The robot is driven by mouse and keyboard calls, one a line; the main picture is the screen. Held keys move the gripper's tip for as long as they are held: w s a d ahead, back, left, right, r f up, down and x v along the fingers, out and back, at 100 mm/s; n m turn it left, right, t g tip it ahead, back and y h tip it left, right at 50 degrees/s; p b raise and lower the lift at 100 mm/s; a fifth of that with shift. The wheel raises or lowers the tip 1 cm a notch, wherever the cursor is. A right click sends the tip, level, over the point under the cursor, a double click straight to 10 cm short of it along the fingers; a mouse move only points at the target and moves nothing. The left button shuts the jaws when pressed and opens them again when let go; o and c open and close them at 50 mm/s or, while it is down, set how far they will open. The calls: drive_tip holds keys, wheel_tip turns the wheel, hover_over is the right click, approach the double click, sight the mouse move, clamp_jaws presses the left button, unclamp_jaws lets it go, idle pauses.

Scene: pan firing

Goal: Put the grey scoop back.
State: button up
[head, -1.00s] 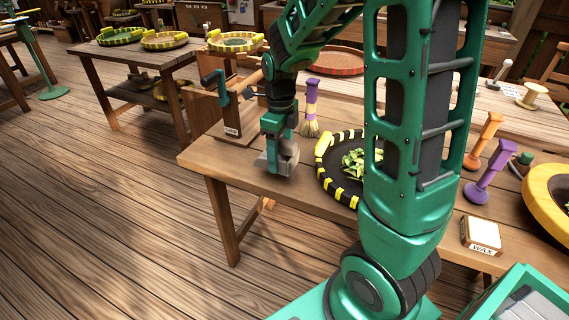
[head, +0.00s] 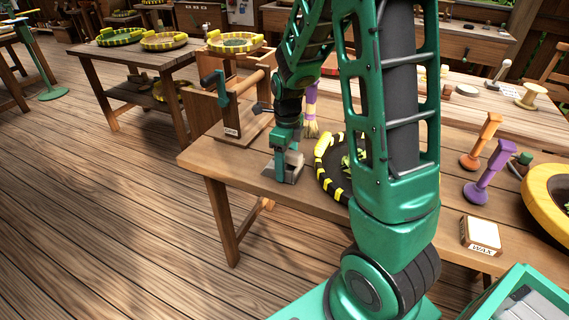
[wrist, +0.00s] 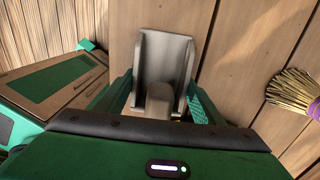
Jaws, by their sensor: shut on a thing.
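The grey scoop (head: 290,167) is at the left end of the wooden table, low over the tabletop or touching it; I cannot tell which. It also shows in the wrist view (wrist: 165,62), its open tray pointing away from me. My gripper (head: 287,150) is shut on the scoop's handle, and its green fingers stand on either side of the handle in the wrist view (wrist: 160,105). The gripper's body hides the handle's rear part.
A wooden crank stand (head: 240,120) is behind left of the scoop. A brush (head: 311,125) stands behind right. A black pan with yellow bands (head: 328,172) lies just right of the scoop, partly behind my arm. Bare tabletop (head: 215,160) lies left of the scoop.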

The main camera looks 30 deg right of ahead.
drive_tip(key=o, duration=1.4)
drive_tip(key=shift+f, duration=0.15)
wheel_tip(320, 180, up, 11)
drive_tip(key=shift+w+a+f, duration=0.1)
drive_tip(key=shift+w, duration=0.05)
drive_tip(key=s+d+r+n, duration=0.1)
drive_tip(key=s+n, duration=0.6)
drive_tip(key=s, duration=0.2)
drive_tip(key=s+d+n, duration=0.1)
drive_tip(key=s+n, duration=0.7)
drive_tip(key=s+d+r+n, duration=0.1)
drive_tip(key=s+d+n, duration=0.1)
drive_tip(key=s+n, duration=0.6)
drive_tip(key=shift+s+r, duration=0.35)
drive_tip(key=shift+s, duration=0.5)
